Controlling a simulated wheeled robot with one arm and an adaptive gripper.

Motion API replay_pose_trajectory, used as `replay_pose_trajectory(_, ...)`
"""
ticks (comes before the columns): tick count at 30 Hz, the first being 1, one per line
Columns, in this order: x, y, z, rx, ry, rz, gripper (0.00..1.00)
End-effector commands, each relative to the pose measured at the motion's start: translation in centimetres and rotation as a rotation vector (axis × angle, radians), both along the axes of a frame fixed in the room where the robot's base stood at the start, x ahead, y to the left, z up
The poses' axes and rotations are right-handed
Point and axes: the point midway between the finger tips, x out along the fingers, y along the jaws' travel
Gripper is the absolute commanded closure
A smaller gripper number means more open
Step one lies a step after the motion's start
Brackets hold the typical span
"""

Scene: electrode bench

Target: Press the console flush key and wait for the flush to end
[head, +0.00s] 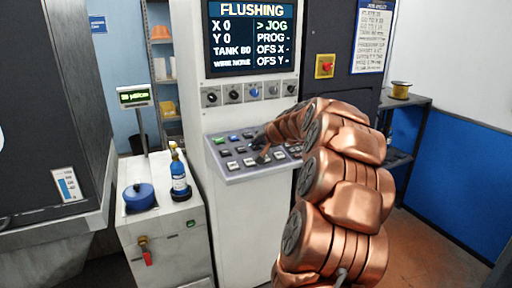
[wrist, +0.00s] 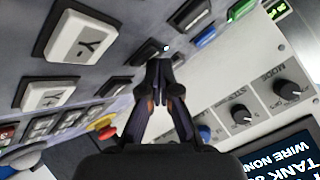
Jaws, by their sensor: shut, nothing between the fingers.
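The console (head: 245,150) has a sloped panel with rows of keys. Its screen (head: 252,38) reads FLUSHING at the top, with X 0, Y 0, a TANK line and a marker at JOG. My gripper (head: 263,147) is at the keypad, shut and empty. In the wrist view its closed fingertips (wrist: 158,65) point down at the panel beside a small lit light (wrist: 166,48). The fingers hide the key below them, and I cannot tell whether they touch it. A blue key (wrist: 205,38) and a green key (wrist: 240,10) lie to the right.
A row of knobs (head: 250,93) sits below the screen. A red emergency button on a yellow plate (head: 325,66) is to the right. A white cabinet (head: 165,225) at left holds a blue bottle (head: 179,178) and a blue lid (head: 138,196). A spool (head: 400,90) rests on a dark shelf.

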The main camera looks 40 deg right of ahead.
Motion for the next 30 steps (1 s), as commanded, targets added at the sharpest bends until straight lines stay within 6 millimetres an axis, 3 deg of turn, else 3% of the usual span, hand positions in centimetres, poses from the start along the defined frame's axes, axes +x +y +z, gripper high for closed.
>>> replay_pose_trajectory(14, 0.0, 0.0, -0.2, 0.000, 0.001, 0.002, 1.00)
replay_pose_trajectory(30, -0.3, 0.1, 1.4, -0.001, 0.001, 0.000, 1.00)
